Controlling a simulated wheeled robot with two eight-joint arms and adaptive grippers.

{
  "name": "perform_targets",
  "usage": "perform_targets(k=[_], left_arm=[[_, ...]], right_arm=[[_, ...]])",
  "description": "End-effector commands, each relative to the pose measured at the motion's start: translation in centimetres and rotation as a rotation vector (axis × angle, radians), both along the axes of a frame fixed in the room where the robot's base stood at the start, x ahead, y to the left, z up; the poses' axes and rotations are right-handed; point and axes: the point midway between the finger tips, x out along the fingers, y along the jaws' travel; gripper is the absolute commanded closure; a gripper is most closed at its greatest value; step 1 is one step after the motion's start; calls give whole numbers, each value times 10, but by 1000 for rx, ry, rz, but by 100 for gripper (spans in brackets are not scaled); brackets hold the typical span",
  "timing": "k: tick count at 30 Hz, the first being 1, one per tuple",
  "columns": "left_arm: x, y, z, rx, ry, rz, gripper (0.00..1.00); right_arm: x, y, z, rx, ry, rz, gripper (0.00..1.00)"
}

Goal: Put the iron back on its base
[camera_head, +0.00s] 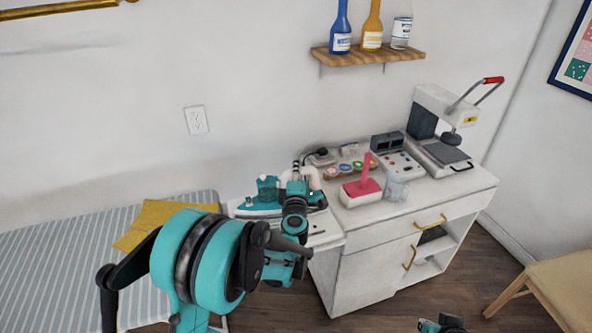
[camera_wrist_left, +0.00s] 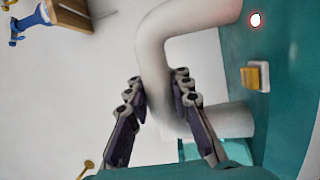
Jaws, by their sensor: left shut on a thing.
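The teal iron (camera_head: 254,208) is at the left end of the cabinet top, beside the striped board, in the head view. My left gripper (camera_head: 300,187) is over it and hides part of it. In the left wrist view the iron's white curved handle (camera_wrist_left: 155,50) passes between the fingers of my left gripper (camera_wrist_left: 165,105), which are shut on it. I cannot clearly tell the iron's base apart from the iron. A small part of my right gripper (camera_head: 441,324) shows at the bottom edge.
The striped board (camera_head: 60,255) with a yellow cloth (camera_head: 150,216) is at left. On the white cabinet (camera_head: 370,250) stand a pink-handled item (camera_head: 365,186), a white cup (camera_head: 396,188), a dark-screened device (camera_head: 388,142) and a press (camera_head: 437,125). A wooden chair (camera_head: 555,290) is at right.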

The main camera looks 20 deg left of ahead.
Motion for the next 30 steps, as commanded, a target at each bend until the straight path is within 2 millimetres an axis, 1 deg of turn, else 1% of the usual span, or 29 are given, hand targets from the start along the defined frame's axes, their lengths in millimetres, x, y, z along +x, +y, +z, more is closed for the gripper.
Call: perform_targets(k=[5,6,8,9,18,22,26,30], left_arm=[[0,0,-3,3,0,0,100],[0,0,-3,3,0,0,75],[0,0,-2,2,1,0,60],[0,0,-2,2,1,0,55],[0,0,-4,-2,-1,0,55],[-7,-2,-3,-1,0,-1,55],[-28,-7,-3,0,0,0,55],[-59,-16,-3,0,0,-2,55]], right_arm=[[0,0,-3,0,0,0,100],[0,0,-3,0,0,0,100],[0,0,-2,0,0,0,100],[0,0,-2,0,0,0,100],[0,0,-2,0,0,0,100],[0,0,-2,0,0,0,100],[0,0,-2,0,0,0,100],[0,0,-2,0,0,0,100]])
